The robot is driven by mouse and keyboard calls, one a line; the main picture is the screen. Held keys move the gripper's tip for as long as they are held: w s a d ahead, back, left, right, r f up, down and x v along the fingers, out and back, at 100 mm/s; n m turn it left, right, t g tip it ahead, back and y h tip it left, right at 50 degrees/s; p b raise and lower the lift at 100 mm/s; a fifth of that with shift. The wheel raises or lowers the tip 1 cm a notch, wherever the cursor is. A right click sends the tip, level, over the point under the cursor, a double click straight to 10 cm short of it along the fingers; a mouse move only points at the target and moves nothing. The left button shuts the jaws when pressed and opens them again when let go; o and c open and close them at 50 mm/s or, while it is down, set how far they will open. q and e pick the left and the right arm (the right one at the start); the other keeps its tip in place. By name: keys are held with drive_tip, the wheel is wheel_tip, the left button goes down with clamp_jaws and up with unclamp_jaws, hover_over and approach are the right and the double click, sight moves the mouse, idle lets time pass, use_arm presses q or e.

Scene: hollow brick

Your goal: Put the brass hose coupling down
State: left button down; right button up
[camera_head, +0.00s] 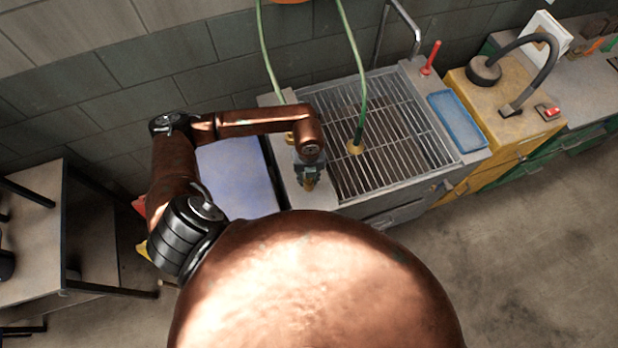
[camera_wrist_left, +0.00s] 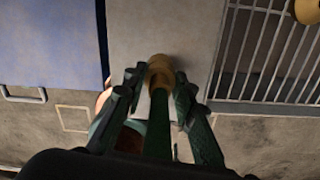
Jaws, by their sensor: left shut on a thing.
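My left gripper (camera_head: 309,178) is over the grey ledge at the left of the grated sink. In the left wrist view the fingers of my left gripper (camera_wrist_left: 158,88) are closed around the brass hose coupling (camera_wrist_left: 160,66), whose round brass end shows between the fingertips. In the head view only a small brownish bit of the coupling (camera_head: 309,186) shows at the fingertips. Whether it touches the ledge cannot be told. My right gripper is not in view.
The metal grate (camera_head: 388,125) lies right of the gripper. A green hose (camera_head: 356,60) hangs onto it, with a brass end (camera_head: 354,147). A blue-topped surface (camera_head: 236,178) is on the left. A blue tray (camera_head: 458,122) is at the right. The grey ledge (camera_wrist_left: 150,30) looks bare near the coupling.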

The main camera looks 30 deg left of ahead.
use_arm(q)
drive_tip(key=shift+f, duration=0.2)
drive_tip(key=shift+f, duration=0.15)
drive_tip(key=c, duration=2)
unclamp_jaws()
drive_tip(key=shift+f, duration=0.1)
drive_tip(key=shift+c, duration=0.2)
drive_tip(key=o, duration=0.5)
drive_tip(key=shift+c, duration=0.2)
drive_tip(key=shift+r, duration=0.25)
wheel_tip(320, 180, up, 12)
drive_tip(key=shift+b, duration=1)
